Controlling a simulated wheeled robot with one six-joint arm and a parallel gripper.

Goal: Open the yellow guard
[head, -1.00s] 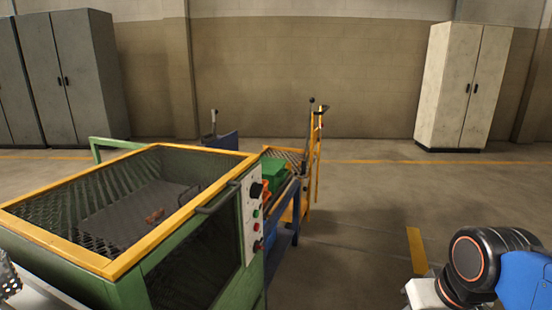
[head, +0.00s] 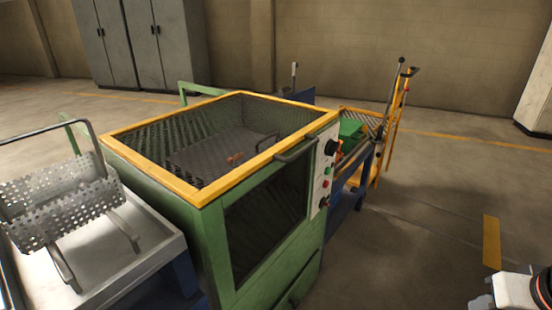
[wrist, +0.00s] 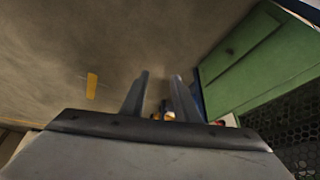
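The yellow guard (head: 178,186) is a yellow frame with dark mesh on top of a green machine (head: 175,225). It lies down flat over the machine's opening. A dark bar handle (head: 296,150) sits at its right edge, near the control panel. Through the mesh I see a dark plate and a small reddish piece. My gripper (wrist: 158,76) shows in the wrist view with its two fingers apart and nothing between them. The machine's green side (wrist: 245,58) is to the right of the fingers, apart from them. My gripper is outside the head view.
A perforated metal basket (head: 60,205) stands on a grey tray (head: 155,235) left of the machine. A control panel (head: 325,170) is on the machine's right. Behind it are a blue bench, a green box (head: 350,128) and upright levers. The floor at right is clear.

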